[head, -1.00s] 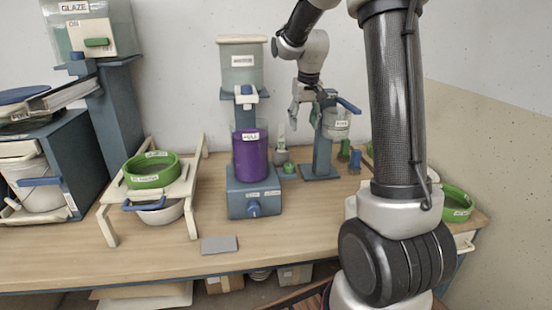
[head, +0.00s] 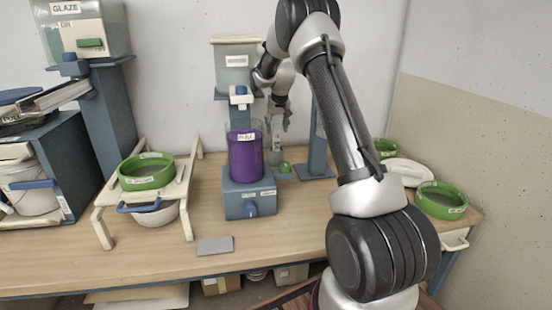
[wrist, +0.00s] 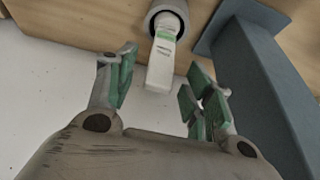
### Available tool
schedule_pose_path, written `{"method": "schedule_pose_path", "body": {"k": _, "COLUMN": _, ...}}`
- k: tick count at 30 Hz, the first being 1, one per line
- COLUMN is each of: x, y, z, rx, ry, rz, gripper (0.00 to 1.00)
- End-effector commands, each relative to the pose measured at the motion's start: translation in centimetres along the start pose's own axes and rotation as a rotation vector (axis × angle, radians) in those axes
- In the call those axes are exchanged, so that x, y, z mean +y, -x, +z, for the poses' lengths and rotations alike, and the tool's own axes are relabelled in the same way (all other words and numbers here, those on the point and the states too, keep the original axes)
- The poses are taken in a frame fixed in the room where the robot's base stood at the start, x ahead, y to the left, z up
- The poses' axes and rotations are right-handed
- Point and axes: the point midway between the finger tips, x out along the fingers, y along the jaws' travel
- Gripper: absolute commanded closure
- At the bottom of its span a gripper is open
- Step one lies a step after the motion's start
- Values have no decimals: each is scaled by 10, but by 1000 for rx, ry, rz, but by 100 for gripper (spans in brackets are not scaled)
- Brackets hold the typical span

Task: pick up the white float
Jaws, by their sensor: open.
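The white float (wrist: 163,52) is a slim pale piece with a green band. It stands in a small dark grey cup (wrist: 168,13), its free end sticking out toward my gripper (wrist: 162,86). My gripper is open, with green-padded fingers on either side of the float's free end; I cannot tell if either touches it. In the head view my gripper (head: 279,121) hangs just above the cup (head: 275,155), right of the purple container, and the float (head: 276,136) is small and partly hidden there.
A blue stand (head: 316,150) rises close on the right, also large in the wrist view (wrist: 255,75). The purple container (head: 245,155) on its blue base is close on the left.

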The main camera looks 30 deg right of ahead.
Motion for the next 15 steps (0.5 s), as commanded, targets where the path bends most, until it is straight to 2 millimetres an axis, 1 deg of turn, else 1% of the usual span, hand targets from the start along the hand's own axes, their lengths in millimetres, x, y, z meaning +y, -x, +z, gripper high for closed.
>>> {"method": "schedule_pose_path", "body": {"k": 1, "x": 0, "y": -9, "z": 0, "rx": -2, "ry": 0, "rz": 0, "gripper": 48}}
{"method": "schedule_pose_path", "body": {"k": 5, "x": 0, "y": -21, "z": 0, "rx": -1, "ry": 0, "rz": 0, "gripper": 48}}
{"method": "schedule_pose_path", "body": {"k": 12, "x": 0, "y": -23, "z": 0, "rx": 0, "ry": 0, "rz": 0, "gripper": 48}}
{"method": "schedule_pose_path", "body": {"k": 14, "x": 0, "y": -23, "z": 0, "rx": 0, "ry": 0, "rz": 0, "gripper": 57}}
{"method": "schedule_pose_path", "body": {"k": 15, "x": 0, "y": -23, "z": 0, "rx": 0, "ry": 0, "rz": 0, "gripper": 65}}
